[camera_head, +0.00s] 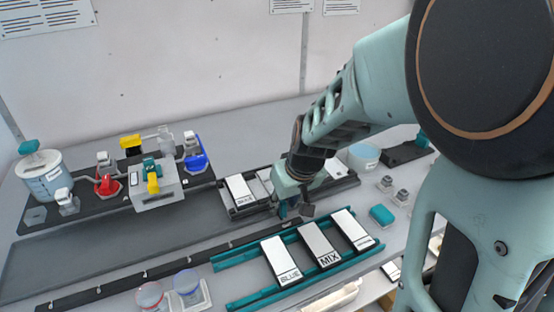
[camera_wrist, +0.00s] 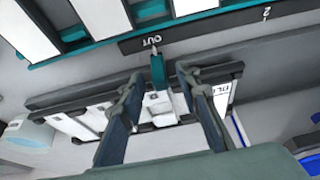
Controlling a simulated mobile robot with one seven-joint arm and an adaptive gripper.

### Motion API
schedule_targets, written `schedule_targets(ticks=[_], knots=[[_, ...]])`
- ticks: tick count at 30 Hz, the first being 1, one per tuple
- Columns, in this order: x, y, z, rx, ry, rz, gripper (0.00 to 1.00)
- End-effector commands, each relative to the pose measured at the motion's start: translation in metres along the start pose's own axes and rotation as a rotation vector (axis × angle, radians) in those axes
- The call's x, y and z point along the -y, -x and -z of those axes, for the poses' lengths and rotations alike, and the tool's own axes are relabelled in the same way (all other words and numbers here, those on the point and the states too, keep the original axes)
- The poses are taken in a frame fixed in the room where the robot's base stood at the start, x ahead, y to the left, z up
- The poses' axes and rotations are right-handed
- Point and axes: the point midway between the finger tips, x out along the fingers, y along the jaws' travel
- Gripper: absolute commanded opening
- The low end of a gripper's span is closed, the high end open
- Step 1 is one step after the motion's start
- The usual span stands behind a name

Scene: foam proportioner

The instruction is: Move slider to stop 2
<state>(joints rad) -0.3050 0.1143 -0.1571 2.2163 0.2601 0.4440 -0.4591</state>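A narrow teal piece with a small pointer at its tip (camera_wrist: 158,72), which looks like the slider, stands beside the OUT mark on the dark marked strip (camera_wrist: 205,33) in the wrist view. A white block (camera_wrist: 160,103) shows right behind it. The mark 2 is farther right on the same strip. My gripper (camera_wrist: 160,75) is open, with a finger on each side of the teal piece and gaps visible beside it. In the head view, my gripper (camera_head: 293,210) is low at the right end of the dark strip (camera_head: 150,272) and hides the slider.
A teal rack (camera_head: 222,262) with white labelled plates, BLUE and MIX among them, lies in front of the strip. A dark tray (camera_head: 237,208) with white plates is behind my gripper. The grey bench between is clear.

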Motion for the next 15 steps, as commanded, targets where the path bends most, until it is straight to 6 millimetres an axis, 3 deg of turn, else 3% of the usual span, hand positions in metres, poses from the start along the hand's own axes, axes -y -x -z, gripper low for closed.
schedule_targets(ticks=[4, 15], knots=[[-0.0002, -0.0144, -0.0001, -0.001, -0.001, 0.000, 0.30], [-0.0003, -0.0170, 0.0008, -0.001, 0.000, -0.001, 0.30]])
